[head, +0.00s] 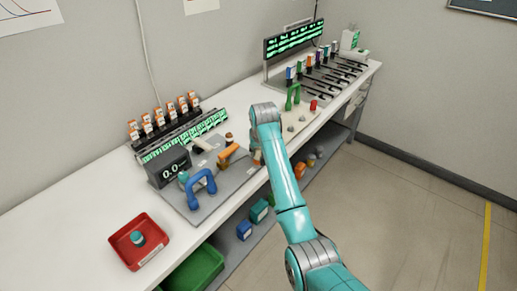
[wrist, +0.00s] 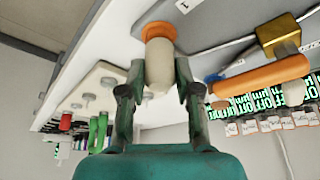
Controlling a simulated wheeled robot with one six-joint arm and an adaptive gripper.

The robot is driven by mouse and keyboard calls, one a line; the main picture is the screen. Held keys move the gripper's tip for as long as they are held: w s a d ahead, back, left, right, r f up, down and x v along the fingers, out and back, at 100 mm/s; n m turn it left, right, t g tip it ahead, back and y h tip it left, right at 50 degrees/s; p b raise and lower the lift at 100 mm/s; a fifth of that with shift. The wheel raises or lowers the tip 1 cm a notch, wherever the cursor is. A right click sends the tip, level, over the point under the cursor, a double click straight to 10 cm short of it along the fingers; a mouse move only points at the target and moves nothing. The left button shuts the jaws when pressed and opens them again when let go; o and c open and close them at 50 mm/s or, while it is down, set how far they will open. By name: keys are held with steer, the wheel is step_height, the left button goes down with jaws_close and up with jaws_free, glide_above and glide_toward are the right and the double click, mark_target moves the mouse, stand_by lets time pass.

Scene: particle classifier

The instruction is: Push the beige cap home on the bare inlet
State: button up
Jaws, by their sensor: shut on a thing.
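In the wrist view my gripper (wrist: 157,90) is shut on the beige cap (wrist: 159,62), a rounded pale piece between the two fingers. An orange-brown ring (wrist: 158,31) sits at the cap's far end, against the grey panel (wrist: 205,22) marked "1". I cannot tell whether the ring belongs to the inlet or the cap, or how deep the cap sits. The inlet's mouth is hidden. In the head view my arm's wrist covers most of the gripper, above the right end of the grey panel (head: 198,214).
An orange handle (head: 233,154) and a blue handle (head: 201,187) stand on the panel, near a display reading 0.0 (head: 171,168). A brown-topped piece (head: 229,139) stands behind. A green handle (head: 292,96) stands farther right. A red tray (head: 126,258) sits front left.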

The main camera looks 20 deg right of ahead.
steer(key=shift+f, duration=0.3)
steer(key=o, duration=1.1)
steer(key=shift+o, duration=0.2)
steer(key=v, duration=1.2)
